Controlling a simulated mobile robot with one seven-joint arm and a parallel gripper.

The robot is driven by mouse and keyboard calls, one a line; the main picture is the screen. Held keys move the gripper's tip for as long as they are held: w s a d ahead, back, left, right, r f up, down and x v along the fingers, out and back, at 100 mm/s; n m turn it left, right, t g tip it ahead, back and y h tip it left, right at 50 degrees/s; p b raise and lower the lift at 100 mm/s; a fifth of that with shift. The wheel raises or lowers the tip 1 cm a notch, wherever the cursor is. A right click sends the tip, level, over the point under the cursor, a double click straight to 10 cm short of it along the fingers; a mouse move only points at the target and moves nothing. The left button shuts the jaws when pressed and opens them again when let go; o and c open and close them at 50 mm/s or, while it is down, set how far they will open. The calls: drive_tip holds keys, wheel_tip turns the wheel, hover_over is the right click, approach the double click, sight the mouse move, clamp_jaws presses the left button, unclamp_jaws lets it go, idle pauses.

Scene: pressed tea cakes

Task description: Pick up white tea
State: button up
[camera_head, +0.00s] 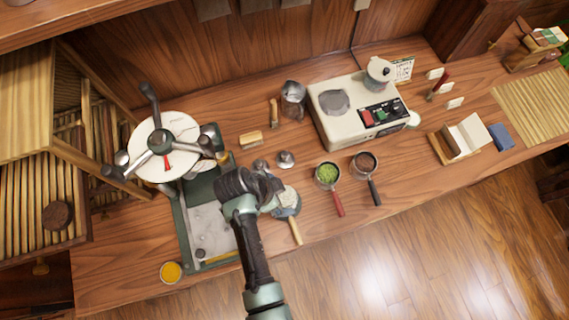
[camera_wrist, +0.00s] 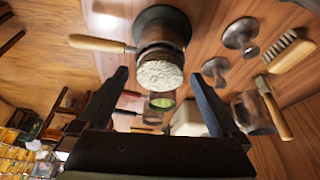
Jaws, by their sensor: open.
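The white tea (camera_head: 287,199) is pale, loose-looking stuff in a round dark holder with a light wooden handle (camera_head: 296,231). It lies on the counter just right of my gripper (camera_head: 268,192), which partly hides it in the head view. In the wrist view the white tea (camera_wrist: 160,75) shows in the mouth of its holder (camera_wrist: 163,35), with the handle (camera_wrist: 100,43) pointing left. My gripper (camera_wrist: 160,78) is open, its two fingers appearing on either side of the white tea. I see nothing held; whether the fingertips touch the holder I cannot tell.
A red-handled holder of green tea (camera_head: 327,174) and a dark-handled holder of dark tea (camera_head: 364,162) lie to the right. Small metal tools (camera_head: 286,159) and a brush (camera_head: 251,140) lie behind. A grey-green tray (camera_head: 186,235) is left. Bare counter (camera_head: 318,220) lies to the front right.

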drive_tip(key=shift+f, duration=0.1)
drive_tip(key=c, duration=1.3)
